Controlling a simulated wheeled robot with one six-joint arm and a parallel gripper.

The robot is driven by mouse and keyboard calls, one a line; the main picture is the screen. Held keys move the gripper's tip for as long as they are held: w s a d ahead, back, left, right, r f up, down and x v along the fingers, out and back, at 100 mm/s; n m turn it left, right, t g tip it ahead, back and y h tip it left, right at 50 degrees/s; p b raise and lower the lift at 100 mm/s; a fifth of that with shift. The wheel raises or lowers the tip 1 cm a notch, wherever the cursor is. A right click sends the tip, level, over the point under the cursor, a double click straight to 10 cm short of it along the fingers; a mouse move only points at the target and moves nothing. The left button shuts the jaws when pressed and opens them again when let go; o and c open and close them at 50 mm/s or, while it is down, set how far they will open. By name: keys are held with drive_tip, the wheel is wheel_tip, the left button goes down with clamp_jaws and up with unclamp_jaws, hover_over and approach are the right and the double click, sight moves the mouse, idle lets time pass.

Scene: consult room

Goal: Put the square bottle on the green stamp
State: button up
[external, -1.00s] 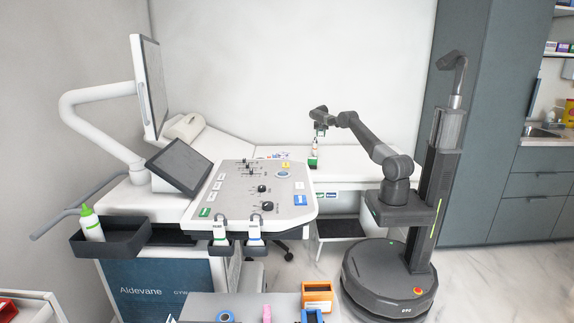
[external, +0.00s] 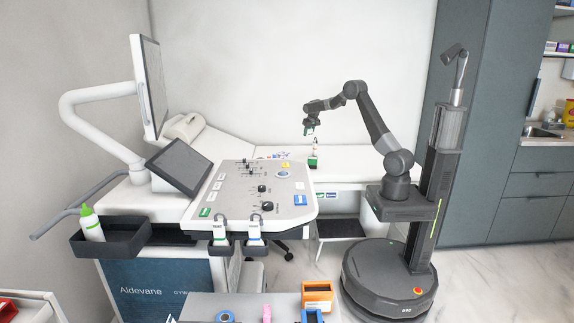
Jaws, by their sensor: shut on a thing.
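My gripper (external: 309,126) is raised above the far white bench top, just beyond the console's far right corner. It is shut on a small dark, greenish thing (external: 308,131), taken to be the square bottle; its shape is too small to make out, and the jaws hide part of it. A green rectangle with pale marks, taken to be the green stamp (external: 205,212), lies flat on the near left corner of the grey console. It is bare and well to the left of and nearer than my gripper.
A slim bottle with a green lower part (external: 313,160) stands below my gripper. Knobs (external: 267,207), a blue label (external: 300,199) and a yellow patch (external: 285,165) are on the console. A tilted screen (external: 180,165) rises beyond the green rectangle. Two white bottles (external: 220,232) hang at the front edge.

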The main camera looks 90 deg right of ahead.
drive_tip(key=s+a+n+t+p, duration=0.15)
drive_tip(key=a+n, duration=0.25)
drive_tip(key=a, duration=1.2)
hover_over(313, 158)
drive_tip(key=shift+y, duration=0.4)
wheel_tip(313, 158, down, 5)
drive_tip(key=shift+w+d+f+p, duration=0.1)
drive_tip(key=shift+f+p, duration=0.05)
drive_tip(key=shift+p, duration=0.25)
drive_tip(key=shift+f, duration=2)
drive_tip(key=shift+f, duration=0.25)
drive_tip(key=o, duration=1)
drive_tip(key=shift+r, duration=0.1)
drive_tip(key=shift+c, duration=0.2)
